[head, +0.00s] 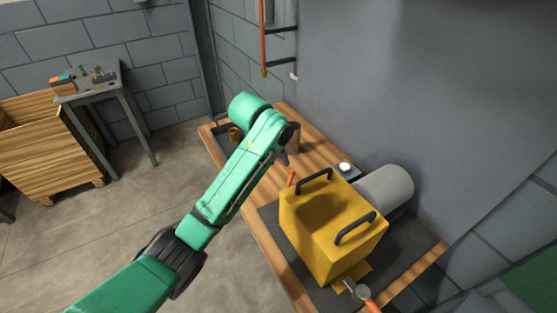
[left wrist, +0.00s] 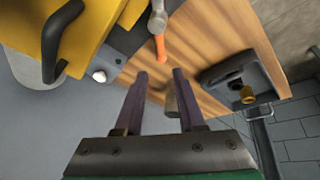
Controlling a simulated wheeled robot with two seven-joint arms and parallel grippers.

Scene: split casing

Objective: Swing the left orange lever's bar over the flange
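The yellow casing (head: 312,236) with two black handles stands on a dark mat on the bench. The left orange lever (head: 291,178) sticks out at its far left side, mostly hidden in the head view. In the left wrist view its orange grip (left wrist: 160,48) and grey metal bar (left wrist: 158,22) show beside the yellow flange (left wrist: 131,14). My left gripper (left wrist: 160,73) is open, its two purple fingers apart. The lever's grip lies just beyond the fingertips, in line with the gap, apparently not held. A second orange lever (head: 371,306) shows at the front edge. My right gripper is not in view.
A grey cylinder (head: 386,188) lies behind the casing by the wall. A small box with a white button (head: 345,167) is near it. A brown cylinder (left wrist: 170,99) and a dark tray with a brass piece (left wrist: 247,94) are on the bench (head: 266,219).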

